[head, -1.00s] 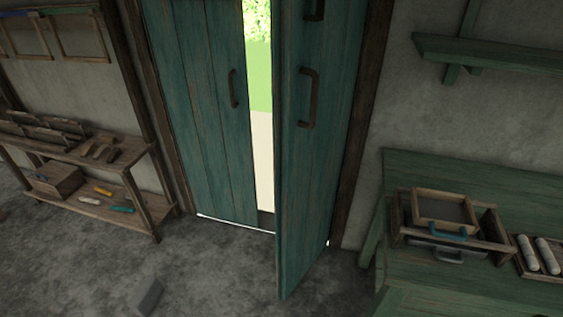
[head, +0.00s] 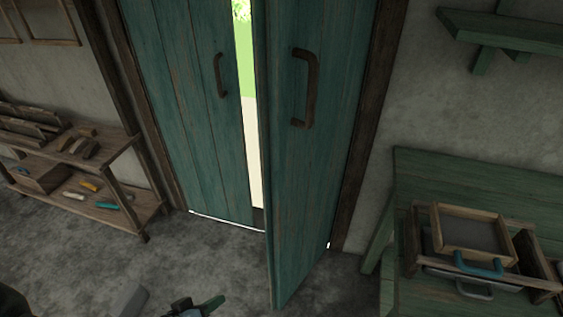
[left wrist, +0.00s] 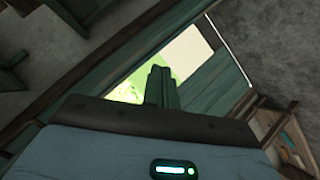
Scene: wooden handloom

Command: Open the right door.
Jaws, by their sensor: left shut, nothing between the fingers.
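The right door (head: 335,170) is teal planks and stands ajar, its free edge swung into the room. Its dark brown handle (head: 305,88) is on the face toward me. The left door (head: 185,110) looks shut in its frame, with its own handle (head: 220,75). A bright gap shows between the doors. My left gripper (head: 205,305) is low at the bottom edge, left of the right door's lower corner, apart from the handle. In the left wrist view its fingers (left wrist: 161,86) are together and empty, against the bright opening. My right gripper is not in view.
A green bench (head: 420,175) with a wooden tray (head: 470,232) stands right of the doorway. A wooden shelf rack (head: 120,210) with small tools stands at left. The floor before the doors is otherwise clear.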

